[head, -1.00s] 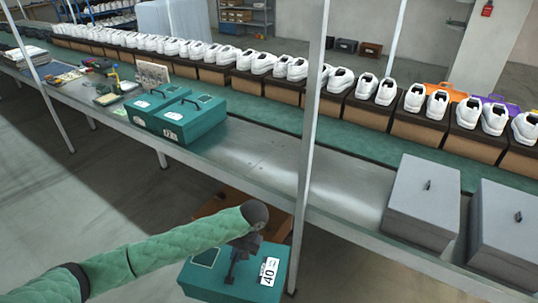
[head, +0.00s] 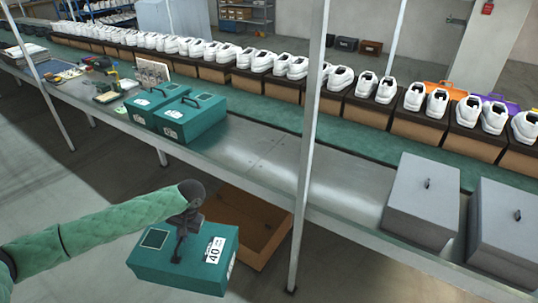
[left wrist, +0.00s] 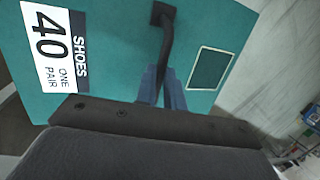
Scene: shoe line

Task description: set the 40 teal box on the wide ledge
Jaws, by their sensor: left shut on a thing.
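The teal box (head: 185,262) with a white "40" label hangs from my left gripper (head: 183,232) in the head view, in front of the ledge's front edge. The left gripper is shut on the box's dark top handle. In the left wrist view, the box top (left wrist: 110,60) shows the "40 SHOES ONE PAIR" label, and the handle (left wrist: 166,45) runs between the fingers. The wide ledge (head: 265,160) is the grey metal strip in front of the green belt. My right gripper is not in view.
Two teal boxes (head: 195,120) stand on the ledge left of a bare stretch. Two grey boxes (head: 420,205) stand at the right. An upright post (head: 308,150) rises at the ledge's front edge. White shoes on boxes line the belt.

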